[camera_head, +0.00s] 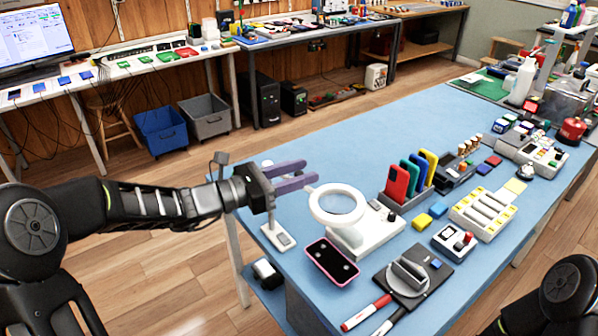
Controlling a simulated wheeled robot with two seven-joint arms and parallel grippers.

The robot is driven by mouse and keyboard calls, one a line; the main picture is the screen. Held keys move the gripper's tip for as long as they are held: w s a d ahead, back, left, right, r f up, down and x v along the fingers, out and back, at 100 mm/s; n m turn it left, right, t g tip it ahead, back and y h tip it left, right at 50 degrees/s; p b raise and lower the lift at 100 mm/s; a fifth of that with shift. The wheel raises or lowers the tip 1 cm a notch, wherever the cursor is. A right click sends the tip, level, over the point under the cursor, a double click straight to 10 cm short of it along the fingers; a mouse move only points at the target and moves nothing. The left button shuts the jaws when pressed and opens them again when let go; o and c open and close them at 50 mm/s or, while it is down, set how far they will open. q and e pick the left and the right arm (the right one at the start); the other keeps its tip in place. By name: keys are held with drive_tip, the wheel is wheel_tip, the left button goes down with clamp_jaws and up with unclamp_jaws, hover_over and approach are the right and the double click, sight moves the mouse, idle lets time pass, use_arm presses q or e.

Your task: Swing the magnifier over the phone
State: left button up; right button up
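The magnifier is a white ring (313,208) with a lens, on a white base (372,232) near the table's left edge. A dark phone with a pink rim (332,263) lies flat on the table in front of the base. The ring appears behind the phone in the picture, not over it. My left gripper (311,171) is open and empty, its two purple fingers pointing right, just behind and left of the ring. I cannot tell whether a finger touches the ring. Part of my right arm shows at the lower right; its gripper is out of view.
A rack with red, teal and yellow phones (396,184) stands behind the base. A small white stand (279,238) is below my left gripper. A dark pad (436,277) with a grey holder and red and black markers (366,313) lie at the front. The blue table's far middle (385,130) is clear.

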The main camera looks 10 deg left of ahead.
use_arm(q)
drive_tip(key=shift+c, duration=0.5)
clamp_jaws()
idle(0.8)
